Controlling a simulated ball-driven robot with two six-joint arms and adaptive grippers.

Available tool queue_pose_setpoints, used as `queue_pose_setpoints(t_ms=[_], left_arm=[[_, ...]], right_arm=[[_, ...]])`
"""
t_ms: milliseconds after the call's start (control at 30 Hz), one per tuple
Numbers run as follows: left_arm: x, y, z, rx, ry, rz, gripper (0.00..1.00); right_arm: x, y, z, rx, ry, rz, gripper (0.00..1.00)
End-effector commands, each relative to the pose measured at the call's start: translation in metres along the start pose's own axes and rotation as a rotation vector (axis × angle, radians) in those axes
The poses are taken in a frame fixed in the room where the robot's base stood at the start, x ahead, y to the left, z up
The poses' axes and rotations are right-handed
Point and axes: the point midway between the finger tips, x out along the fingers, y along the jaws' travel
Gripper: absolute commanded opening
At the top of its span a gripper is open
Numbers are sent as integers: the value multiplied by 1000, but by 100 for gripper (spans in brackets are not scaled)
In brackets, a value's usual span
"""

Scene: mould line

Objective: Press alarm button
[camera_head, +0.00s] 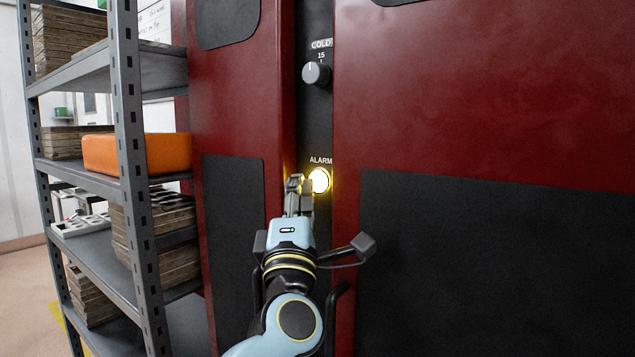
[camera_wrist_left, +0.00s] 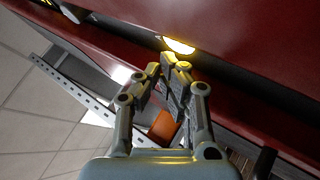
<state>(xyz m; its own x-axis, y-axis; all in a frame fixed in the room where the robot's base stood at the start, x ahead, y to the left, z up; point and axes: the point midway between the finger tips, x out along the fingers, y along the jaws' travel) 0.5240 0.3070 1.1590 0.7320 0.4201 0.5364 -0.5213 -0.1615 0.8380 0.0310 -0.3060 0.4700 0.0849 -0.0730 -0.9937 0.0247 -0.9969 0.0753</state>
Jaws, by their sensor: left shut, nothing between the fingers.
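The alarm button (camera_head: 320,180) glows yellow-white on the dark strip of the red machine, under the word ALARM. It also glows in the left wrist view (camera_wrist_left: 179,46). My left gripper (camera_head: 299,180) is shut and empty, its fingertips just left of the button in the head view. In the left wrist view the fingertips (camera_wrist_left: 168,60) lie right beside the lit button; I cannot tell whether they touch it. My right gripper is not in view.
A COLD knob (camera_head: 317,74) sits above the button. The red machine (camera_head: 480,100) with black panels fills the right side. A grey metal shelf (camera_head: 130,150) with an orange case (camera_head: 165,153) and stacked boards stands close on the left.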

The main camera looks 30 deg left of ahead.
Motion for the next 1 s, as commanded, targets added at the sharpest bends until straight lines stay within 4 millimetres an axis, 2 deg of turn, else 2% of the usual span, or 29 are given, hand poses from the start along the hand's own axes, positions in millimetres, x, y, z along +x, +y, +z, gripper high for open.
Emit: queue_pose_setpoints(t_ms=[1000], left_arm=[[9, -6, 6, 0, 0, 0, 0]], right_arm=[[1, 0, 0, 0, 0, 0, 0]])
